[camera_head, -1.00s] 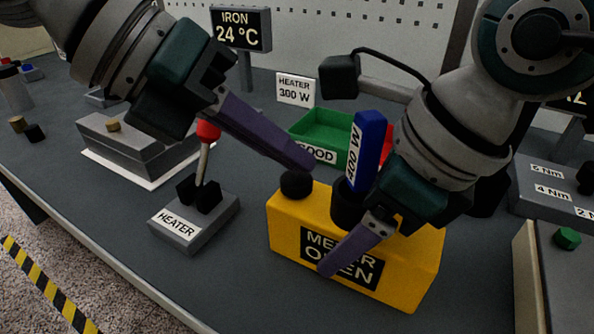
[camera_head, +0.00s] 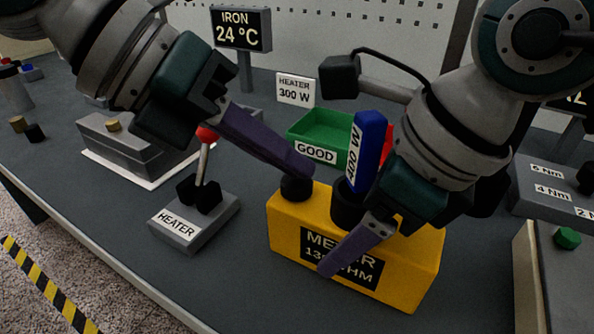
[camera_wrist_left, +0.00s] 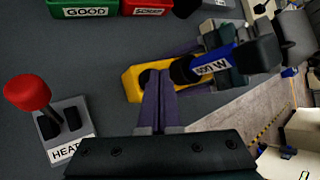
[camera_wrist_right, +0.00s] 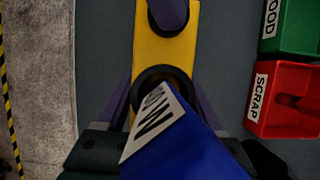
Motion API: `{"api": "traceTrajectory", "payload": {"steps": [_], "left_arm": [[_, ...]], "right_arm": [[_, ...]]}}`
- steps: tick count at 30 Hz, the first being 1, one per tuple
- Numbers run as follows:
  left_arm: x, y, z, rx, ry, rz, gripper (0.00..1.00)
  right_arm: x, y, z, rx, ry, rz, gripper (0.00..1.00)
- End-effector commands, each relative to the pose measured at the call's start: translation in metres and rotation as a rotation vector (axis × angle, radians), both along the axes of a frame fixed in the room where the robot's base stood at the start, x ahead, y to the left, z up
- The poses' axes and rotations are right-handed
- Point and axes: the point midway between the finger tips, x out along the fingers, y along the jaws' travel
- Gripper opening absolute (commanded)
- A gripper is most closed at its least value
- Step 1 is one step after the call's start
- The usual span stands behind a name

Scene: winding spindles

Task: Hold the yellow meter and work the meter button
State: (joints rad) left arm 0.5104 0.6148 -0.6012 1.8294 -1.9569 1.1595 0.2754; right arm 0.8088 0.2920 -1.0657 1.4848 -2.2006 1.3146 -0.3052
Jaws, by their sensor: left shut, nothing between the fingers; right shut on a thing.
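The yellow meter (camera_head: 290,232) stands on the bench in the head view. Its dark display shows a partly hidden reading in ohms. My right gripper (camera_head: 352,252) is shut on the meter, with one finger across its front. A blue piece marked 400 W (camera_head: 367,150) stands in the black socket (camera_head: 345,212) on top. The black meter button (camera_head: 297,188) is at the left end of the meter's top. My left gripper (camera_head: 303,172) is shut and empty, its fingertips at the button's top and seemingly touching it. The left wrist view also shows these fingertips over the meter (camera_wrist_left: 133,84).
A heater switch box (camera_head: 195,222) with a red-knobbed lever stands left of the meter. A green GOOD bin (camera_head: 318,127) and a red SCRAP bin (camera_wrist_right: 290,88) are behind. An iron display (camera_head: 240,28) reads 24 °C. The front bench edge is at lower left.

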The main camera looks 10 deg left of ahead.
Motion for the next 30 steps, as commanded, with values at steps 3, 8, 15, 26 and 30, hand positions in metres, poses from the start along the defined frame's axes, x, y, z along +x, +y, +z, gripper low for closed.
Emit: {"api": "traceTrajectory", "payload": {"steps": [3,8,15,26,30], "left_arm": [[-0.001,0.000,-0.002,0.001,0.002,0.000,0.00],[-0.001,0.000,-0.003,0.001,0.003,-0.001,0.00],[-0.001,0.000,-0.002,0.001,0.002,-0.002,0.00],[0.000,0.000,0.015,0.002,0.000,-0.001,0.00],[-0.001,0.000,0.016,0.001,0.001,0.001,0.00]], "right_arm": [[0.000,0.000,0.001,0.002,-0.002,0.000,0.00],[0.000,0.000,0.001,0.002,-0.002,0.000,0.00],[0.000,0.000,0.001,0.002,-0.002,0.000,0.00],[0.000,0.000,0.001,0.002,-0.002,0.000,0.00],[0.000,0.000,0.001,0.002,-0.002,0.000,0.00]]}}
